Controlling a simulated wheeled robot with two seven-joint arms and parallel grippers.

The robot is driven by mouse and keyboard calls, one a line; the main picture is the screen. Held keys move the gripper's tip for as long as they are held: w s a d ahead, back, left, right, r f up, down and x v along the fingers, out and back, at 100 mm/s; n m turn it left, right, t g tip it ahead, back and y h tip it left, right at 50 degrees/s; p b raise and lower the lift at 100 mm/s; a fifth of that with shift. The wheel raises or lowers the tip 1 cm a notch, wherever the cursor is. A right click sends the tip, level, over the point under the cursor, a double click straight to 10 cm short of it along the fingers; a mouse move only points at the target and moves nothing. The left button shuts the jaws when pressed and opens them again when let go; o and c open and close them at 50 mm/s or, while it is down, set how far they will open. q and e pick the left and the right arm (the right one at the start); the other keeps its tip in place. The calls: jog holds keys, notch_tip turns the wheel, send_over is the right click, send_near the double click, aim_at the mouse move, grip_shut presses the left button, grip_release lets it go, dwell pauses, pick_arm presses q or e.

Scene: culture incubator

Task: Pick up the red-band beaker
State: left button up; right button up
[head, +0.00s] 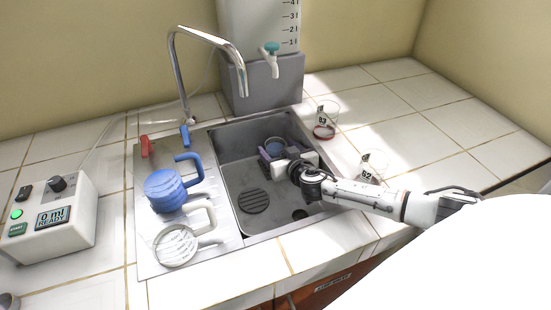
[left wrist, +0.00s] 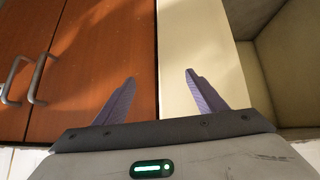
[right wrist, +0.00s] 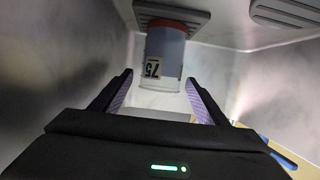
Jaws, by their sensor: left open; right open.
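A clear beaker (head: 326,113) labelled B3, with a red ring at its foot, stands on the tiles right of the sink. Another beaker (head: 275,147) with a bluish look is inside the sink, partly hidden by my right gripper (head: 277,162). The right wrist view shows this beaker (right wrist: 165,55) with a printed label, bluish contents and a thin reddish edge; it lies just beyond the fingertips, not gripped. My right gripper (right wrist: 157,85) is open. My left gripper (left wrist: 160,77) is open and empty in front of the cabinet, outside the head view.
The metal sink (head: 225,150) has a drain cover and steep walls. A clear beaker (head: 373,165) labelled B2 stands on the right tiles. A blue mug (head: 165,190) and a white mug (head: 175,245) are on the drainboard. A tap (head: 178,75) arches over the sink.

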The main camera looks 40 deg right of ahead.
jog(key=shift+r, duration=0.1)
grip_shut()
jog(key=shift+r, duration=0.15)
